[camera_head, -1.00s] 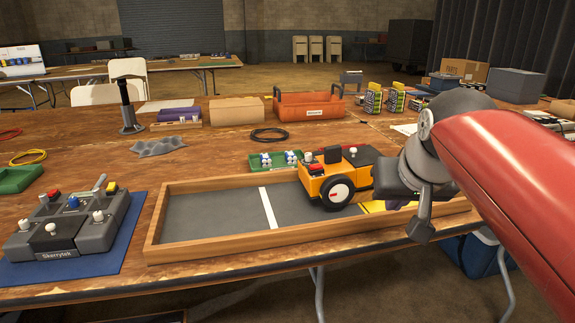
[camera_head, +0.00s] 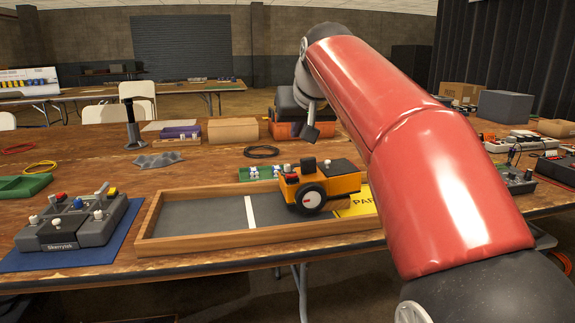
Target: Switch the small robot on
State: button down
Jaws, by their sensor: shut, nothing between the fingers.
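The small robot (camera_head: 338,183) is a yellow-orange box on black wheels with white hubs. It stands upright in the right part of a shallow wooden tray (camera_head: 195,249) with a grey floor. A black knob, a white knob and a red part show on its top and left end; their settings are too small to read. My gripper (camera_head: 310,133) is shut and empty, above and behind the small robot, apart from it. One dark finger shows; my red arm hides much of the rest. A yellow plate (camera_head: 356,205) with letters lies beside the small robot.
A grey control box (camera_head: 75,232) with knobs and levers sits on a blue mat at left. A green tray (camera_head: 255,173) with small parts is behind the wooden tray. A black cable coil (camera_head: 261,152) lies farther back. My arm hides the tray's right end.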

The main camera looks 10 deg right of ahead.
send_over(292, 175)
jog(key=s, duration=0.2)
jog(key=f, duration=0.7)
jog(key=shift+w+a, duration=0.2)
jog(key=shift+a, duration=0.2)
notch_tip(292, 175, down, 3)
jog(key=shift+r+b, duration=0.2)
jog(key=shift+b, duration=0.2)
jog(key=shift+a+f, duration=0.1)
jog(key=shift+f, duration=0.65)
jog(key=shift+a+f+b, duration=0.1)
jog(key=shift+f+b, duration=0.3)
jog(key=shift+f, duration=0.05)
jog(key=shift+r, duration=0.15)
jog(key=shift+d+p, duration=0.4)
jog(key=shift+d, duration=0.45)
